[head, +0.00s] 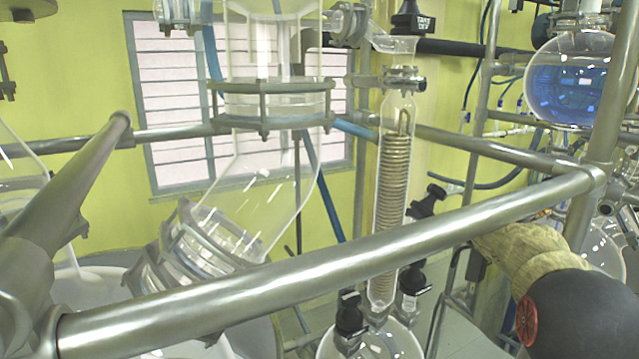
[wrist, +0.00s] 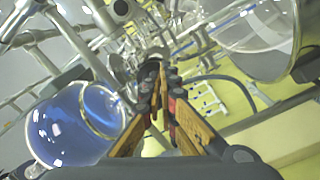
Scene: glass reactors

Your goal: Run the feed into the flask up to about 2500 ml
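A round glass flask with clear blue liquid (head: 570,88) hangs at the upper right of the head view. A round flask with blue liquid (wrist: 72,125) also shows at the lower left of the wrist view. A clear round flask (head: 370,343) with black knobs stands at the bottom of the head view, cut off by the frame. My gripper (wrist: 161,88) shows in the wrist view, its fingers reaching towards a cluster of glass fittings and tubes. The fingertips look close together; whether anything is between them is unclear. My gripper does not show in the head view.
Metal rails cross the head view, one close in front (head: 330,262). A glass column with a metal coil (head: 391,165) stands in the middle, below a black valve labelled "TAKE OFF" (head: 411,20). A large glass vessel (head: 275,165) is left of it. Little free room shows.

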